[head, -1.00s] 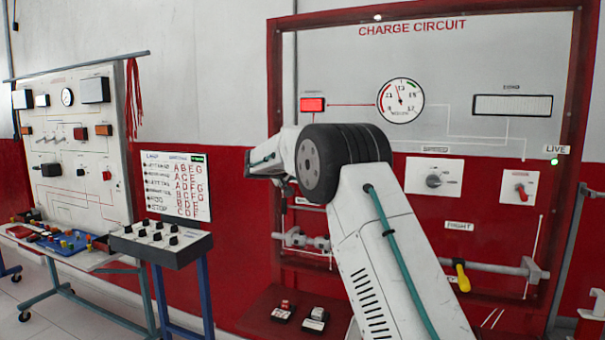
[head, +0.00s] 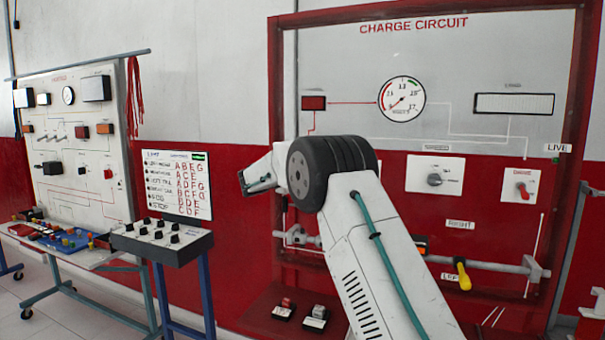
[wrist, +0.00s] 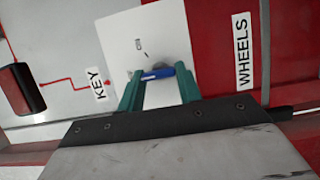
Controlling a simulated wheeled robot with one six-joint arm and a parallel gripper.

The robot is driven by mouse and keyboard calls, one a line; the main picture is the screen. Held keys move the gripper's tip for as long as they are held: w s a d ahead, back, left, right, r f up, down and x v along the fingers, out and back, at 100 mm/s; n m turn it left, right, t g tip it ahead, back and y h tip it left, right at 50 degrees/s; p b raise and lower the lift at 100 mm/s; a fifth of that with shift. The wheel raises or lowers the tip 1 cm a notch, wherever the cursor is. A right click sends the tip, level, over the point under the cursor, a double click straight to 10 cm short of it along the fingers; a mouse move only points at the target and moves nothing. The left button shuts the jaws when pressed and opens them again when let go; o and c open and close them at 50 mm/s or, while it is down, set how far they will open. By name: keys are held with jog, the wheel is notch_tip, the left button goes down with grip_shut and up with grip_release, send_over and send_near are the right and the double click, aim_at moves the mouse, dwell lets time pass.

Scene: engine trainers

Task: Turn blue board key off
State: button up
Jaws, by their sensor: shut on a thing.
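The blue key (wrist: 157,74) sits on a white plate (wrist: 118,35) beside the KEY label (wrist: 96,84) in the wrist view. Its blue grip lies nearly crosswise in the picture, slightly tilted. My gripper (wrist: 158,72) has its two green fingers on either side of the key and is shut on it. The gauge (head: 401,100) needle points low left.
A rotary knob (head: 435,180), a red switch (head: 521,186) and a yellow-handled lever (head: 461,273) are on the board's right. A grey switch box (head: 162,240) on blue legs and a white trainer panel (head: 75,145) stand to the left. A WHEELS label (wrist: 242,50) is near the key.

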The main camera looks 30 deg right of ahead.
dwell(0.5)
jog(key=o, duration=1)
jog(key=shift+a, duration=0.1)
jog(key=v, duration=0.7)
jog(key=shift+s+a, duration=0.1)
jog(key=shift+a, duration=0.25)
jog(key=shift+f+n, duration=0.1)
jog(key=shift+n, duration=0.2)
jog(key=s+a+f+g+y, duration=0.2)
jog(key=s+f+g+y, duration=0.3)
jog(key=s+f, duration=0.7)
jog(key=s+a+m+y, duration=0.1)
jog(key=s+a+y, duration=0.3)
jog(key=s, duration=1.1)
jog(key=s+a+m+t+y, duration=0.1)
jog(key=s+a+y, duration=0.3)
jog(key=s, duration=1.1)
jog(key=s+a+m+y, duration=0.1)
jog(key=s+a+y, duration=0.3)
jog(key=s, duration=1.1)
jog(key=shift+s+a+m+t, duration=0.1)
jog(key=shift+a+m+t, duration=0.2)
jog(key=shift+a, duration=1.5)
